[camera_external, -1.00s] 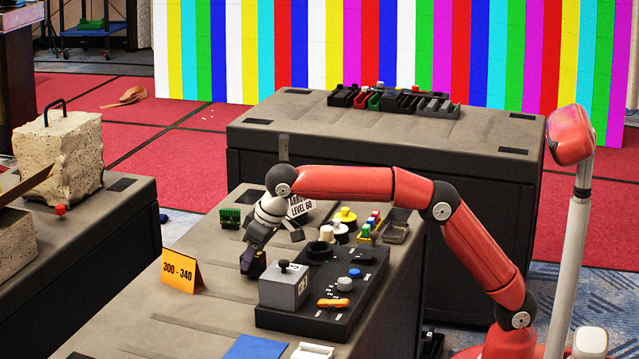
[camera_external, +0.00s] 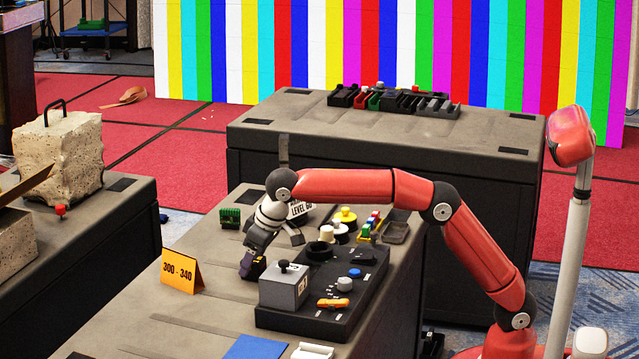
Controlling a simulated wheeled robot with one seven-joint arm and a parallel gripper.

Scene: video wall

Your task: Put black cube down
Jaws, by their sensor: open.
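My gripper (camera_external: 273,250) points down over the near table, just behind and left of the black control panel. Its jaws are open. A small dark block-like shape (camera_external: 253,266) shows at its left finger, low by the table top. I cannot tell whether it is the black cube or part of the finger, nor whether it touches the table. No other clear black cube shows. A grey box with a black knob (camera_external: 285,288) stands on the left part of the control panel (camera_external: 348,262), close to the gripper.
An orange sign (camera_external: 180,271) stands left of the gripper. A green circuit board (camera_external: 230,217), a white sign (camera_external: 301,208) and a yellow knob (camera_external: 345,215) sit behind it. A blue sheet (camera_external: 255,347) lies in front.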

